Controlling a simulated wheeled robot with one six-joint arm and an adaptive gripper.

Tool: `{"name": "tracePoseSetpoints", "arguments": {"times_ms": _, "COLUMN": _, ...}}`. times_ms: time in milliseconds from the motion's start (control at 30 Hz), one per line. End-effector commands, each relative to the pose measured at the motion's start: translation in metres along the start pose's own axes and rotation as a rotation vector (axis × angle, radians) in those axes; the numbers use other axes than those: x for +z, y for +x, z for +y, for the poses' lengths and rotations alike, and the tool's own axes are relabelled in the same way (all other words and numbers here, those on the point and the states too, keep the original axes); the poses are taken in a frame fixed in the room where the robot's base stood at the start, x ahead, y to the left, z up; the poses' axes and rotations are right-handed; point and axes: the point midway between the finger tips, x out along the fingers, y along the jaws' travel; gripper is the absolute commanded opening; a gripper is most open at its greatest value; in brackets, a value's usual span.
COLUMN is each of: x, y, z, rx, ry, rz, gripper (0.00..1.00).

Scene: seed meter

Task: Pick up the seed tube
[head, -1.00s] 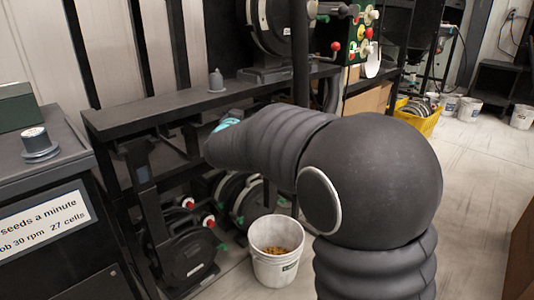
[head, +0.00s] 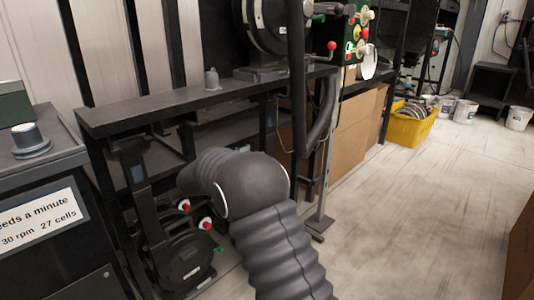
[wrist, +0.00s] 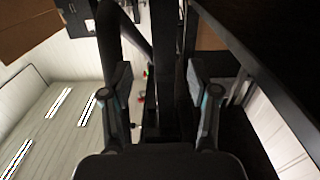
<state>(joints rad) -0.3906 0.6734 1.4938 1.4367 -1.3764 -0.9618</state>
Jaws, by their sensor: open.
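A dark curved tube (head: 326,112), which may be the seed tube, hangs beside a black upright post (head: 297,70) at the right end of the black bench in the head view. I cannot tell for sure that it is the seed tube. In the wrist view, my gripper (wrist: 159,80) is open, with its two fingers apart. A dark upright bar (wrist: 167,50) shows between and beyond the fingers, and no object is clearly held. A dark bent tube shows at the upper left (wrist: 122,35).
The black bench (head: 200,105) carries a small grey piece (head: 211,80) and a round machine (head: 268,25). Disc units with red knobs (head: 180,250) stand below it. A yellow crate (head: 412,125) and white buckets (head: 465,111) stand farther back.

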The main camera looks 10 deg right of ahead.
Motion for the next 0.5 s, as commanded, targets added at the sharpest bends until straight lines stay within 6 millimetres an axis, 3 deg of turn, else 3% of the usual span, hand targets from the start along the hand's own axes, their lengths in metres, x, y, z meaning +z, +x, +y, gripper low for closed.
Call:
{"name": "tracePoseSetpoints", "arguments": {"times_ms": 100, "x": 0.000, "y": 0.018, "z": 0.000, "rx": 0.002, "ry": 0.001, "rz": 0.000, "gripper": 0.60}}
{"name": "tracePoseSetpoints", "arguments": {"times_ms": 500, "x": 0.000, "y": 0.044, "z": -0.003, "rx": 0.000, "ry": 0.000, "rz": 0.000, "gripper": 0.60}}
